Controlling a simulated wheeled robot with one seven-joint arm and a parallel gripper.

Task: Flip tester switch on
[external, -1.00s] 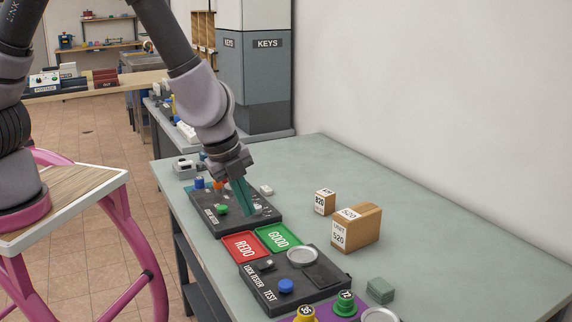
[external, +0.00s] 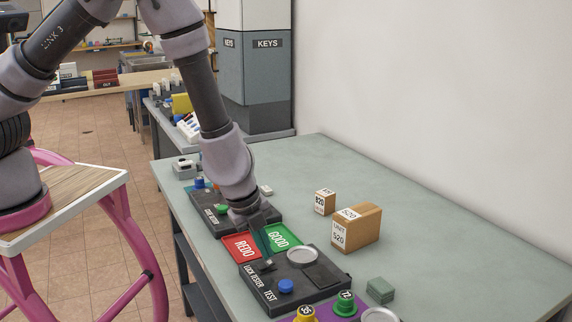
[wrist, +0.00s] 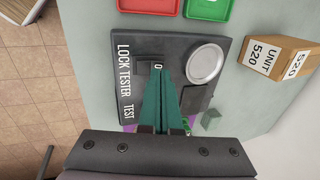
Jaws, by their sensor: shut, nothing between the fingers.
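The lock tester (external: 315,290) is a dark box on the grey-green table, with a blue button (external: 286,286) near its TEST label and a round silver plate (external: 302,255). Its small switch (wrist: 148,65) shows in the wrist view near the top left of the box, with a white mark beside it. My gripper (external: 266,256) is shut and empty, its teal fingers pointing down over the tester. In the wrist view the fingertips (wrist: 164,72) are just right of the switch. I cannot tell whether they touch it. The fingers hide part of the box, including the blue button.
A red REDO tray (external: 241,246) and a green GOOD tray (external: 280,238) lie behind the tester. Yellow (external: 306,313) and green (external: 345,303) numbered pieces sit in front. The table's right side is mostly clear.

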